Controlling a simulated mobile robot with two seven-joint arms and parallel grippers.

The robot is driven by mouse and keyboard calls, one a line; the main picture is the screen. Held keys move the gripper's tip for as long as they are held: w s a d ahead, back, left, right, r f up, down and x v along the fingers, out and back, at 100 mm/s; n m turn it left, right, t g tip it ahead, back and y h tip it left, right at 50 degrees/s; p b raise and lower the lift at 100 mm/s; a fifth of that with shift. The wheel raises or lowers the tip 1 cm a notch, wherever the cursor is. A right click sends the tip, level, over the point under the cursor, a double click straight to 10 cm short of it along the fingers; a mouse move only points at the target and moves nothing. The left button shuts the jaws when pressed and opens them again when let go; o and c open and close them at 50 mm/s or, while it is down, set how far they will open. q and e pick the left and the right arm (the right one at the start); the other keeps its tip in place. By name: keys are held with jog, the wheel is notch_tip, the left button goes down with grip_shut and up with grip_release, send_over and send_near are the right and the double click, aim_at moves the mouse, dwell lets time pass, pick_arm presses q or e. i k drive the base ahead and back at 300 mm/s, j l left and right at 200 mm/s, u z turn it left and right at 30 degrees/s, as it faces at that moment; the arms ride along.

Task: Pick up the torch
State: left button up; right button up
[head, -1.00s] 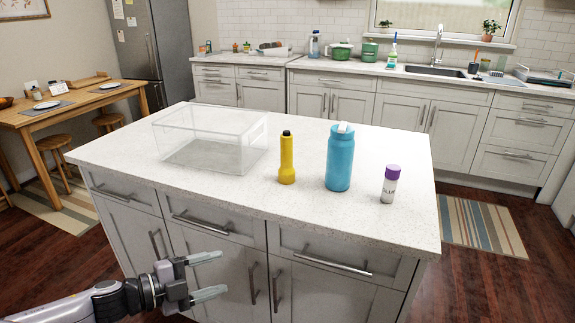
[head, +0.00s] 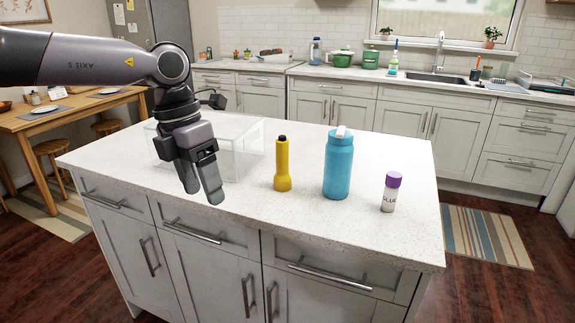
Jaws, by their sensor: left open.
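The torch (head: 282,165) is yellow with a black top end. It stands upright on the white island counter, left of a blue bottle. My left gripper (head: 202,194) hangs down from its arm at the left of the torch, with its fingers pointing down and a little to the right. It is open and empty, apart from the torch, and appears above the counter near its front edge. It covers part of the clear box. My right gripper is not in view.
The clear plastic box (head: 243,150) stands left of the torch, behind my left gripper. A blue bottle (head: 338,166) and a glue stick with a purple cap (head: 390,193) stand to the right. The counter (head: 310,222) in front of the torch is clear.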

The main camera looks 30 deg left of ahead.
aim_at(282, 178)
jog(key=i, duration=0.9)
